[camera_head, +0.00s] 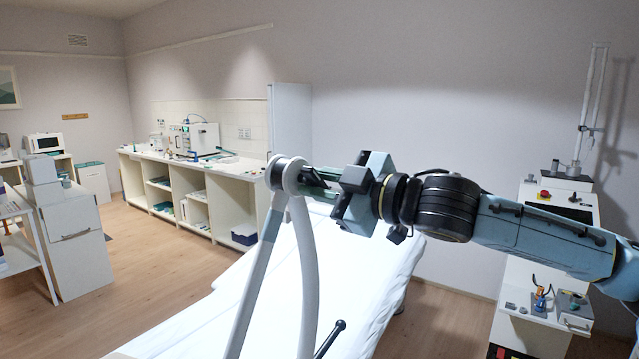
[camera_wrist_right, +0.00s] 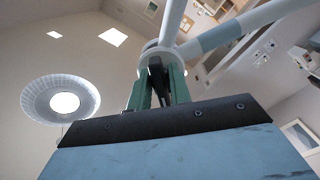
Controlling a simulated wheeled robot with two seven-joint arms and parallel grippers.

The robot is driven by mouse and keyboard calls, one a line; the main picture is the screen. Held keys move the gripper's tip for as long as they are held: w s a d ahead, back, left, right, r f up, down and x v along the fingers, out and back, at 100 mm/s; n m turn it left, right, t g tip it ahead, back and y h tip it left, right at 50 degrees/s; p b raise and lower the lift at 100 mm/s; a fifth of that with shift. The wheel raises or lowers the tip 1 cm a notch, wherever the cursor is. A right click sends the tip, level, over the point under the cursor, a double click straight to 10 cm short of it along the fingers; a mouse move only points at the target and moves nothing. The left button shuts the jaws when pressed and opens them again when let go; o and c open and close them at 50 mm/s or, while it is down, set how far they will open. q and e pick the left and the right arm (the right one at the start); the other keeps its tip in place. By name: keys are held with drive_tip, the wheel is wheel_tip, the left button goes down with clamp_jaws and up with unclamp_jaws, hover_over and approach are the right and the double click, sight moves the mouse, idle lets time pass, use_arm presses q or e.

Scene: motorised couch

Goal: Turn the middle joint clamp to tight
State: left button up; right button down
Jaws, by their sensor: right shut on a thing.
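The middle joint (camera_head: 285,174) is a grey round hub where two pale tubes meet above the couch. It also shows in the wrist view (camera_wrist_right: 150,52). My right gripper (camera_head: 312,181) reaches it from the right in the head view. In the wrist view its two green fingers (camera_wrist_right: 160,88) are shut on the dark clamp handle (camera_wrist_right: 157,75) at the hub. The fingers hide part of the handle, and its exact turn angle cannot be told. My left gripper is not in view.
The couch (camera_head: 255,285) with a white cover lies below the joint. A black lever with a ball end (camera_head: 331,338) rises near the front. A white cart (camera_head: 540,290) with equipment stands at right. A counter (camera_head: 195,190) runs along the back wall. Wooden floor is free at left.

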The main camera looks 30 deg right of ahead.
drive_tip(key=shift+n, duration=0.3)
drive_tip(key=n+p, duration=0.2)
drive_tip(key=n, duration=0.1)
drive_tip(key=shift+r+p, duration=0.2)
drive_tip(key=shift+p, duration=0.2)
drive_tip(key=n+p, duration=0.2)
drive_tip(key=n, duration=0.3)
drive_tip(key=shift+d+p, duration=0.1)
drive_tip(key=shift+p, duration=0.2)
drive_tip(key=shift+n, duration=0.3)
drive_tip(key=c, duration=1.3)
unclamp_jaws()
